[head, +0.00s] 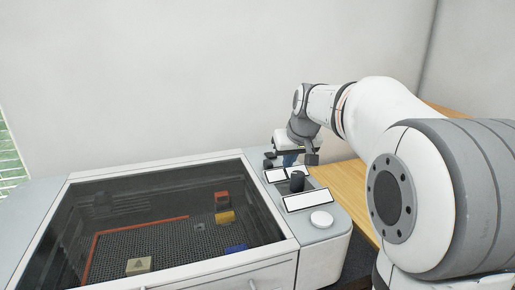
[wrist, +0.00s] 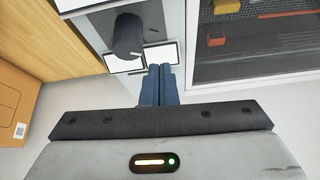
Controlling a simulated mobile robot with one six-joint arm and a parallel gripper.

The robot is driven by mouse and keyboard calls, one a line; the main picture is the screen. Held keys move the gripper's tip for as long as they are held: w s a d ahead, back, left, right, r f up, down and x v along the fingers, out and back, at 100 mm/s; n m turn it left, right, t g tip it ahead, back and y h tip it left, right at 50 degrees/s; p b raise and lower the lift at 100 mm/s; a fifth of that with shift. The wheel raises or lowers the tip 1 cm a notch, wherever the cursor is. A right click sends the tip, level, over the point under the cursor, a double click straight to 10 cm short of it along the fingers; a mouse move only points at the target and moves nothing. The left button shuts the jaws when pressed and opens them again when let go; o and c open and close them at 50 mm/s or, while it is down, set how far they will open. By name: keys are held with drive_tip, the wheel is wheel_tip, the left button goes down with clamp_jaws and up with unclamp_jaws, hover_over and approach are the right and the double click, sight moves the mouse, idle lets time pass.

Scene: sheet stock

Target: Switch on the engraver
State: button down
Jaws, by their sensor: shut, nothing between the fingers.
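The engraver (head: 318,245) is a pale grey machine with a dark see-through lid (head: 150,215) that is down. Its control panel, right of the lid, carries a dark upright knob (head: 297,181), small white framed plates and a round white button (head: 321,219). The knob also shows in the wrist view (wrist: 128,38), with a pale line on it. My gripper (head: 290,160) is over the far end of the panel, beyond the knob. In the wrist view its blue fingers (wrist: 160,84) are together and empty, pointing at the panel beside the knob. Contact cannot be told.
Under the lid lie a red block (head: 222,200), a yellow block (head: 225,217), a blue block (head: 236,248) and a tan block (head: 139,265) on a dark grid. A wooden surface (head: 350,183) is right of the engraver. A brown box (wrist: 14,105) shows at the wrist view's left.

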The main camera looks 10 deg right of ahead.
drive_tip(key=w+r+t, duration=0.1)
drive_tip(key=w+r, duration=0.1)
drive_tip(key=w, duration=0.5)
drive_tip(key=w+d+r+n+t, duration=0.1)
drive_tip(key=w+r, duration=0.1)
drive_tip(key=w, duration=0.6)
drive_tip(key=shift+w+p, duration=0.15)
drive_tip(key=shift+p, duration=0.2)
drive_tip(key=shift+d, duration=0.1)
drive_tip(key=p, duration=0.2)
hover_over(272, 155)
drive_tip(key=s, duration=0.3)
drive_tip(key=shift+y, duration=0.3)
drive_tip(key=f, duration=0.7)
drive_tip(key=shift+w+d, duration=0.2)
wheel_tip(272, 155, down, 4)
drive_tip(key=shift+w+r+p, duration=0.1)
drive_tip(key=shift+r+p, duration=0.1)
drive_tip(key=shift+p, duration=0.2)
drive_tip(key=shift+f, duration=0.65)
